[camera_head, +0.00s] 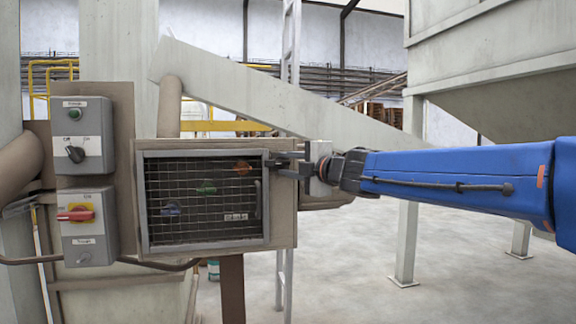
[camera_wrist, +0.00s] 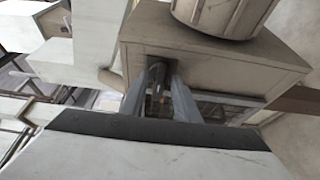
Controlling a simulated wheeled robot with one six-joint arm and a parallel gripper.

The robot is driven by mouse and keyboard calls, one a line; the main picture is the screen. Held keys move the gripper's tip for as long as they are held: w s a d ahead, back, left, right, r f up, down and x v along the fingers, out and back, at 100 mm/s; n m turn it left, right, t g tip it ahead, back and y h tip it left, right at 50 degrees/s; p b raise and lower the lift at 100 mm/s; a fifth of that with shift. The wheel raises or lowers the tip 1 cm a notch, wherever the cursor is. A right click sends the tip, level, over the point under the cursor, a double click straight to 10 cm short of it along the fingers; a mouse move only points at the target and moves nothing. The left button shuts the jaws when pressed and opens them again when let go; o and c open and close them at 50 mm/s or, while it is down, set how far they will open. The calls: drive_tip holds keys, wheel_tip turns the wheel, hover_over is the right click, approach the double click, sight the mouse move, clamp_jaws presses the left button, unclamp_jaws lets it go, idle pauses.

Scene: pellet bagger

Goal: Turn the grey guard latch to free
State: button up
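The mesh guard (camera_head: 204,236) is a grey-framed door on the front of a brown-beige box. My gripper (camera_head: 278,165) comes from the right and reaches the upper right edge of the guard frame. Its two fingers are apart, one above the other in the head view. In the wrist view my gripper (camera_wrist: 158,88) has a small dark grey piece (camera_wrist: 157,72) between its fingers, which looks like the guard latch. The fingers seem to stand on either side of it without clamping. The latch is mostly hidden behind the fingers in the head view, so its angle cannot be told.
Left of the guard, a panel carries a grey switch box with a black knob (camera_head: 76,154) and another with a red-and-yellow switch (camera_head: 76,213). Coloured parts show behind the mesh. A brown post (camera_head: 231,290) stands below the box. Open floor lies to the right.

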clamp_jaws()
drive_tip(key=shift+f, duration=0.1)
idle(0.3)
drive_tip(key=m, duration=0.1)
drive_tip(key=m+t+y, duration=0.1)
drive_tip(key=m, duration=0.1)
drive_tip(key=shift+f+m, duration=0.2)
drive_tip(key=shift+m, duration=0.1)
drive_tip(key=m+t, duration=0.1)
drive_tip(key=m, duration=0.1)
drive_tip(key=m+t, duration=0.1)
drive_tip(key=m, duration=0.1)
drive_tip(key=shift+a+f+m, duration=0.15)
drive_tip(key=shift+a+m, duration=0.05)
drive_tip(key=shift+m, duration=0.2)
drive_tip(key=m+t+h, duration=0.1)
drive_tip(key=m, duration=0.1)
drive_tip(key=m+t+h, duration=0.1)
drive_tip(key=m, duration=0.4)
drive_tip(key=shift+s+a+f+t+h, duration=0.1)
drive_tip(key=shift+a+f+t+h, duration=0.1)
drive_tip(key=shift+t+h, duration=0.2)
drive_tip(key=shift+a+m+t+h, duration=0.1)
drive_tip(key=shift+m+t+h, duration=0.5)
drive_tip(key=shift+m, duration=1.1)
drive_tip(key=shift+a+m+t+h, duration=0.1)
drive_tip(key=shift+m+t+h, duration=0.1)
drive_tip(key=shift+m+h, duration=1.1)
drive_tip(key=shift+m+y, duration=0.4)
drive_tip(key=shift+m, duration=0.2)
